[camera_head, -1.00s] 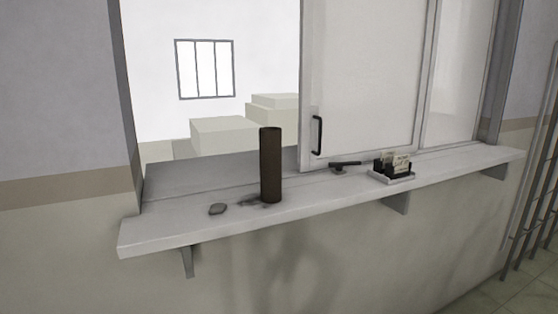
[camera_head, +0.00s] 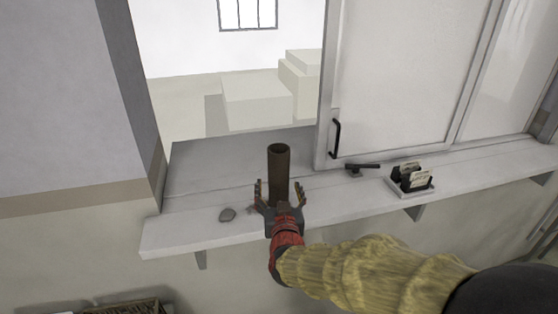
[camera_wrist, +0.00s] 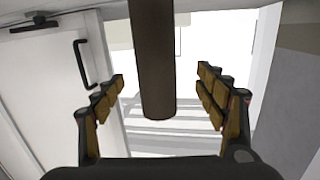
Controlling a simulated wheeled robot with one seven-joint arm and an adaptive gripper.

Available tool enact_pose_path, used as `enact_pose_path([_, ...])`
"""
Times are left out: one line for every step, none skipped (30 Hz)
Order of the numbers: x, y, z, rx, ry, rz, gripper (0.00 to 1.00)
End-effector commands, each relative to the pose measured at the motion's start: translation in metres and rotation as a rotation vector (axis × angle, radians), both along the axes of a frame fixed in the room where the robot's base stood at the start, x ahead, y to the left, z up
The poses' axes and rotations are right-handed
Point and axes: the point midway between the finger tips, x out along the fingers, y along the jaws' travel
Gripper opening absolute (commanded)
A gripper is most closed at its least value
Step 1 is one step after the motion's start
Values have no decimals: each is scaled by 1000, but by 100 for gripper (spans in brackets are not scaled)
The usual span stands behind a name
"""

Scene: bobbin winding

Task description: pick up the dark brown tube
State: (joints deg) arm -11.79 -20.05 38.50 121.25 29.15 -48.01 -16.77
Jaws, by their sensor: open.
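The dark brown tube (camera_head: 279,170) stands upright on the pale window ledge, its open top showing in the head view. My gripper (camera_head: 279,192) is in front of the tube's lower part, with its two fingers spread to the left and right of it. In the wrist view the tube (camera_wrist: 153,60) shows between the fingers of my gripper (camera_wrist: 160,85), with a clear gap on both sides. The fingers are open and hold nothing. The tube's lower front is partly hidden by my gripper in the head view.
A sliding panel with a black handle (camera_head: 336,139) stands behind. A basket (camera_head: 135,307) shows at the lower left.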

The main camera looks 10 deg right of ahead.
Motion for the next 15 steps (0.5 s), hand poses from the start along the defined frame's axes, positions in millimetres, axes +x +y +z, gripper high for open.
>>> enact_pose_path([2, -2, 10, -12, -18, -19, 72])
enact_pose_path([3, -4, 14, -19, -32, -30, 72])
enact_pose_path([3, -6, 16, -27, -47, -43, 72])
enact_pose_path([4, -8, 18, -33, -57, -51, 72])
enact_pose_path([4, -9, 19, -38, -64, -58, 72])
enact_pose_path([5, -10, 21, -42, -72, -65, 72])
enact_pose_path([5, -11, 21, -44, -76, -68, 72])
enact_pose_path([7, -12, 22, -46, -79, -71, 72])
enact_pose_path([9, -13, 22, -48, -82, -74, 72])
enact_pose_path([12, -14, 21, -48, -83, -75, 72])
enact_pose_path([15, -14, 21, -48, -83, -76, 72])
enact_pose_path([19, -15, 21, -48, -83, -75, 72])
enact_pose_path([22, -16, 21, -48, -83, -75, 72])
enact_pose_path([25, -16, 21, -48, -83, -74, 72])
enact_pose_path([29, -17, 21, -48, -82, -74, 72])
